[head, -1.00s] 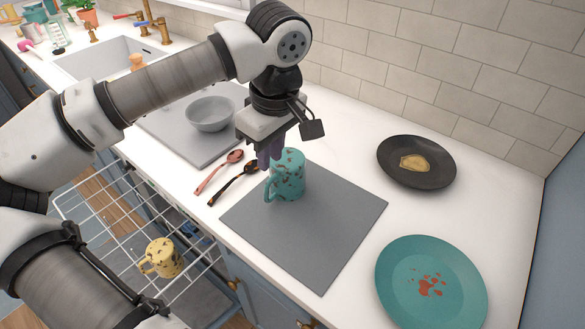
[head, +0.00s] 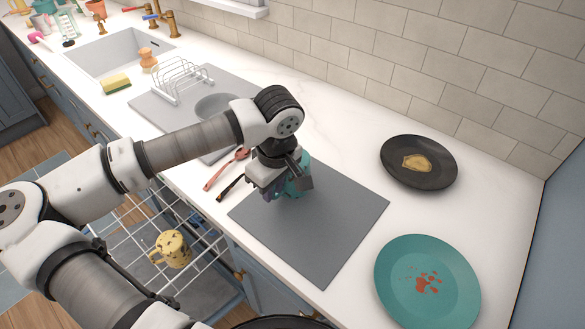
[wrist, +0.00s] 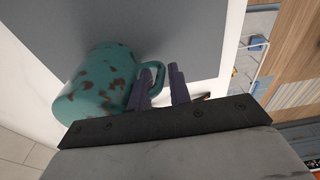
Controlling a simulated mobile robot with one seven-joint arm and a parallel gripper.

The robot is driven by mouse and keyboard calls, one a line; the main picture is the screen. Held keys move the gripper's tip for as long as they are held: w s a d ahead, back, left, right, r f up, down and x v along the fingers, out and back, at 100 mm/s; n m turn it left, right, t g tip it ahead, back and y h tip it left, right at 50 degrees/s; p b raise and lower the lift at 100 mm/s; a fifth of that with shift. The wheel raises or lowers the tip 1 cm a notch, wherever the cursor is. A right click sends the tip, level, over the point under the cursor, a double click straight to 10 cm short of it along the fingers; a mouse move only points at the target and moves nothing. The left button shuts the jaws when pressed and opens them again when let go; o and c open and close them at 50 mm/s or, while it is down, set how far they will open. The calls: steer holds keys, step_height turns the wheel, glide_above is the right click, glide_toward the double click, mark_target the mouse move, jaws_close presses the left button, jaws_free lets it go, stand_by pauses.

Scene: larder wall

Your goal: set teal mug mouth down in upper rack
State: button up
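The teal mug (head: 303,178) with rust-brown blotches stands on the grey mat (head: 325,228), mostly hidden behind my gripper (head: 270,193) in the head view. In the wrist view the mug (wrist: 95,88) lies left of my purple fingers (wrist: 163,85), its handle right at the nearer finger. The fingers are apart, with a narrow gap between them. The mug's mouth is not clearly visible. The white wire upper rack (head: 207,262) is pulled out below the counter, partly behind my arm, and holds a yellow spotted mug (head: 173,250).
A teal plate with red stains (head: 425,283) and a black plate with a tan patch (head: 418,162) lie to the right. Red (head: 222,172) and dark (head: 230,187) spoons lie left of the mat. A grey bowl (head: 215,104) and a wire holder (head: 183,80) stand further back.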

jaws_close()
steer(key=shift+r, duration=0.15)
step_height(320, 180, up, 28)
steer(key=p, duration=0.3)
stand_by(0.6)
